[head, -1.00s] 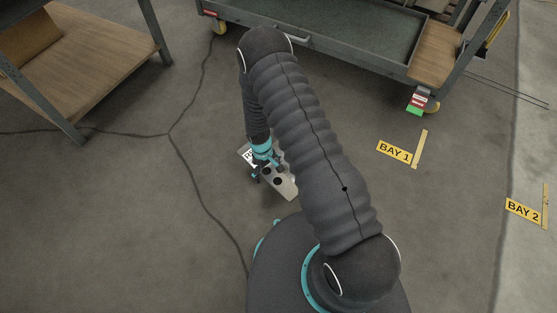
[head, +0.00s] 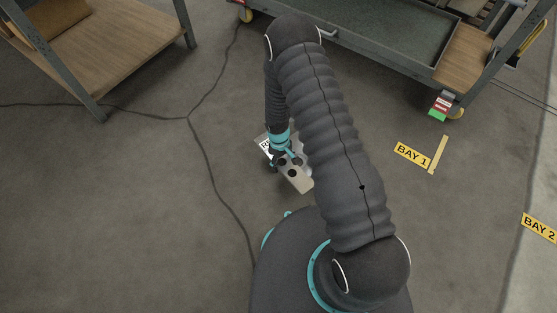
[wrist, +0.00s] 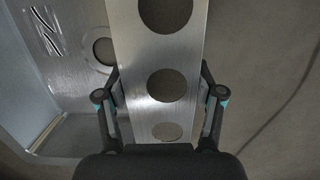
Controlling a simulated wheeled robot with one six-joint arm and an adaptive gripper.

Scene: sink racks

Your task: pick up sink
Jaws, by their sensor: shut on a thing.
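The sink is grey metal. In the head view its holed strip (head: 299,181) shows below my gripper (head: 284,158), partly hidden by my arm. In the wrist view a flat brushed strip of the sink (wrist: 140,60) with round holes lies between my two fingers (wrist: 162,90). The fingers stand on either side of the strip, shut on it. To the left of the strip, the wrist view shows a basin with a round drain hole and slots (wrist: 70,75). A black-and-white label (head: 264,144) sits beside the gripper in the head view.
A wheeled cart (head: 390,42) stands at the top right. A wooden-topped table (head: 125,45) stands at the top left. Yellow signs BAY 1 (head: 411,154) and BAY 2 (head: 539,227) mark the right floor. Open floor lies at lower left.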

